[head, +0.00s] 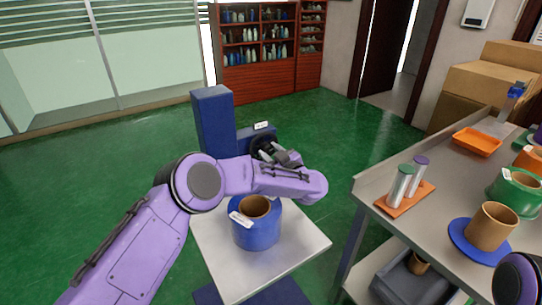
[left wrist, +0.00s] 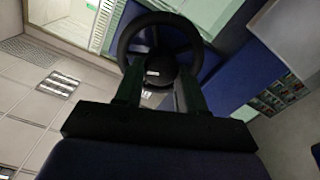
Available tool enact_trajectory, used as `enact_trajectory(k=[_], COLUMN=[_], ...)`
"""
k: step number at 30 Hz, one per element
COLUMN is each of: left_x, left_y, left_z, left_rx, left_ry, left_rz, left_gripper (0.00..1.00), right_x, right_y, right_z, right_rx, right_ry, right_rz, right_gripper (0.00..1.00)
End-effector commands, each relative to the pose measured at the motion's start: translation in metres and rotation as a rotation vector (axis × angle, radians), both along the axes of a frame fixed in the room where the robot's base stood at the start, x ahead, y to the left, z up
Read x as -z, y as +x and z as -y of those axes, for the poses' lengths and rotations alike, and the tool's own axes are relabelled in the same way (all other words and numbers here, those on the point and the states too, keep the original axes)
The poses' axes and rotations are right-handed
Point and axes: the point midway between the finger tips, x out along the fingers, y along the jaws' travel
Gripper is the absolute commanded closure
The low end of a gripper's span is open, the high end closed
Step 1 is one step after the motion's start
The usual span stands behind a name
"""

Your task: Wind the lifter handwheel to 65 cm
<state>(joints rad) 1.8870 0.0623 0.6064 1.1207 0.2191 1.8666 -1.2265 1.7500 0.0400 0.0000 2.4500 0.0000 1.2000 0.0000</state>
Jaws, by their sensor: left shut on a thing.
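The lifter's blue column (head: 213,125) stands left of the middle in the head view. Its dark handwheel (head: 263,144) is on the column's right side, partly hidden by my left gripper (head: 284,159). In the left wrist view the handwheel (left wrist: 122,45) fills the top middle, with a dark hub inside a round rim. My left gripper's two fingers (left wrist: 158,88) reach up to the wheel and are shut on it. A small white label (head: 261,125) sits above the wheel; its reading is too small to tell. My right gripper is not in view.
A blue roll (head: 256,234) with a brown core stands on the lifter's grey platform (head: 290,257), below my left arm. A metal workbench (head: 385,182) at right carries an orange tray (head: 477,142), cylinders and a brown core (head: 491,227) on a blue disc. Green floor lies open behind.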

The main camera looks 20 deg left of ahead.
Motion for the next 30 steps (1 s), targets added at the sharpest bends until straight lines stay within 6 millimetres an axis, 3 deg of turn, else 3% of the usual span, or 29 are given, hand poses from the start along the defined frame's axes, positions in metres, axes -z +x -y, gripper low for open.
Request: enact_trajectory(k=[12,30], left_x=[0.000,0.000], left_y=[0.000,-0.001], left_z=[0.000,0.000], left_rx=[0.000,0.000], left_ry=[-0.142,-0.174], left_rz=[0.186,0.226], left_gripper=[0.91,0.91], right_x=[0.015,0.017], right_y=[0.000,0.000], right_z=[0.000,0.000], right_rx=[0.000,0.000], right_ry=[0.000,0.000], right_rz=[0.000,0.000], right_gripper=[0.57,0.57])
